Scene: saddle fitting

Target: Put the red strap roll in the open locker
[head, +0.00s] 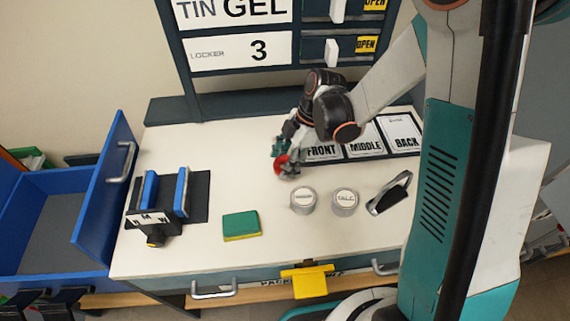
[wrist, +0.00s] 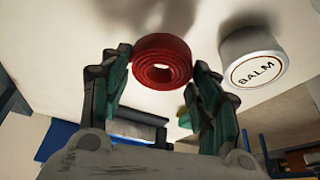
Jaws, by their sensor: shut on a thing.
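The red strap roll (head: 282,166) is near the middle of the white table in the head view, at my gripper (head: 284,155). In the wrist view the red roll (wrist: 162,63) sits between the two green-padded fingertips of my gripper (wrist: 163,80), which is shut on it. I cannot tell whether the roll touches the tabletop. Two yellow "OPEN" tags (head: 366,44) show on the panel beside white handles. The locker's inside is not clearly visible.
Two round tins (head: 303,200) stand right of the gripper; one reads "BALM" in the wrist view (wrist: 258,68). FRONT, MIDDLE and BACK cards (head: 362,140) lie behind. A green-yellow sponge (head: 241,225), a black-blue clamp fixture (head: 160,205) and an open blue drawer (head: 50,215) are left.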

